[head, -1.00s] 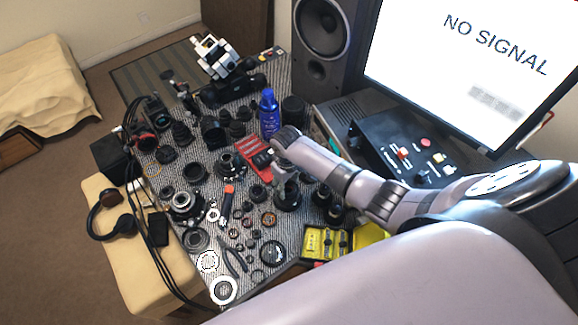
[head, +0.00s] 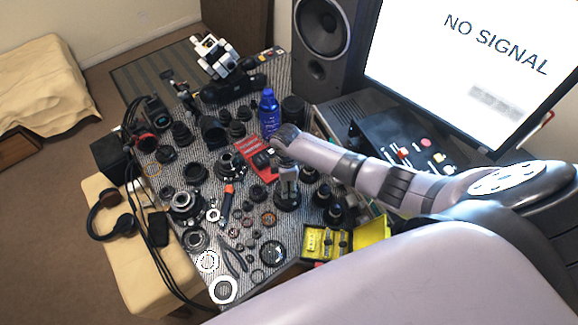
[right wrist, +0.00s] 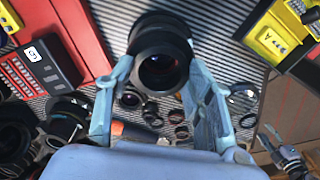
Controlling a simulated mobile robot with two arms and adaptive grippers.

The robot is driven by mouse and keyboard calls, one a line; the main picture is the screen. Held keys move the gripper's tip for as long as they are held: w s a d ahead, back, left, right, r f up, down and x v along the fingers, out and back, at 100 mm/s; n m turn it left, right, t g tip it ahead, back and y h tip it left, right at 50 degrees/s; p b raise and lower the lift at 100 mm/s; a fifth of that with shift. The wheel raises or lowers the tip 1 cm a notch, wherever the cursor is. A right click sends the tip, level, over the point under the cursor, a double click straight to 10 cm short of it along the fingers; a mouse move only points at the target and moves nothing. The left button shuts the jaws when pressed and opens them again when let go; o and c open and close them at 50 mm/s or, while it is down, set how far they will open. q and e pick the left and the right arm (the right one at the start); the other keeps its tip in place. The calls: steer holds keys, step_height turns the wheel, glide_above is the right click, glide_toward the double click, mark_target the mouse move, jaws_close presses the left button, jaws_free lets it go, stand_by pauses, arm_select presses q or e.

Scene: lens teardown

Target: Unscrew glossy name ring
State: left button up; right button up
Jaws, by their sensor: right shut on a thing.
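A black lens (head: 288,201) stands upright on the striped table mat. My right gripper (head: 288,182) comes down on it from above, its two light fingers at the lens top. In the right wrist view the lens (right wrist: 160,45) sits between the fingertips of the right gripper (right wrist: 162,72), with a dark round opening at its near end. The fingers are shut on it. I cannot tell the glossy name ring apart from the rest of the black lens. My left gripper is not in view.
Several lens parts and rings crowd the striped mat (head: 283,85). A red case (head: 254,164) and blue bottle (head: 269,112) stand behind the lens. A yellow toolbox (head: 326,242) is close in front. The monitor (head: 470,65) and speaker (head: 322,40) border the right side.

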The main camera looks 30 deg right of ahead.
steer(key=shift+r, duration=0.65)
steer(key=shift+r, duration=0.15)
steer(key=shift+r, duration=1.95)
